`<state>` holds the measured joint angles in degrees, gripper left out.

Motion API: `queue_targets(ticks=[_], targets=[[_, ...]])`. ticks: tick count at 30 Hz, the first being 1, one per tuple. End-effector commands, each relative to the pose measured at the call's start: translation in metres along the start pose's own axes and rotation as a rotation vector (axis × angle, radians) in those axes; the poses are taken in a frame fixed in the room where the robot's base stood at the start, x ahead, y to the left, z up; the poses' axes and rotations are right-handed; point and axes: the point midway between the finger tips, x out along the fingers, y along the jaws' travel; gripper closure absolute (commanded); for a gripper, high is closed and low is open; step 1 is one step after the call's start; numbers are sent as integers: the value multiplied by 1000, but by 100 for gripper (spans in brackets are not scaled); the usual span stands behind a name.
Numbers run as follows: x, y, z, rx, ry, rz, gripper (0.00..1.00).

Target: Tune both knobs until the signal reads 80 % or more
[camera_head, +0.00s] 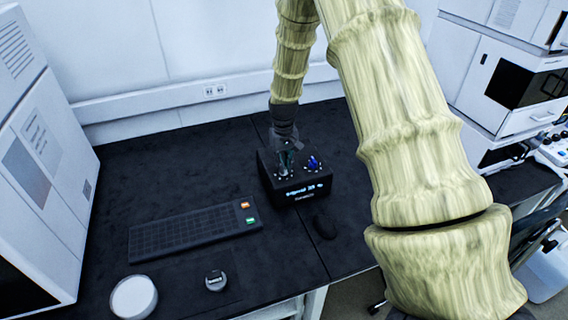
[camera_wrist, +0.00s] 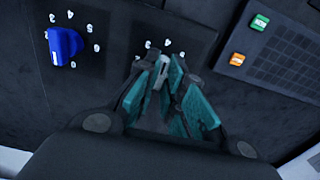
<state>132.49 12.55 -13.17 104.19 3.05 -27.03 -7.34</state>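My gripper (camera_head: 285,158) points down over the left dial. In the wrist view, its teal fingers (camera_wrist: 163,72) close around a narrow grey knob (camera_wrist: 164,70), which they mostly hide.
A black keyboard (camera_head: 190,232) with orange and green keys lies left of the box. A black mouse (camera_head: 325,227) lies in front of it. A white round dish (camera_head: 134,297) and a small dark round item (camera_head: 215,281) are near the front edge. White instrument stacks stand on both sides.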

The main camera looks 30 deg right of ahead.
Motion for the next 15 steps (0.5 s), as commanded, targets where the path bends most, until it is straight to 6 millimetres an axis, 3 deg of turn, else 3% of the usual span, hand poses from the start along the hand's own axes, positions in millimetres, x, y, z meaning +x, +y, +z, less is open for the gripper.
queue_targets(ticks=[15], targets=[[-2, 1, 0, 120, -1, 1, 100]])
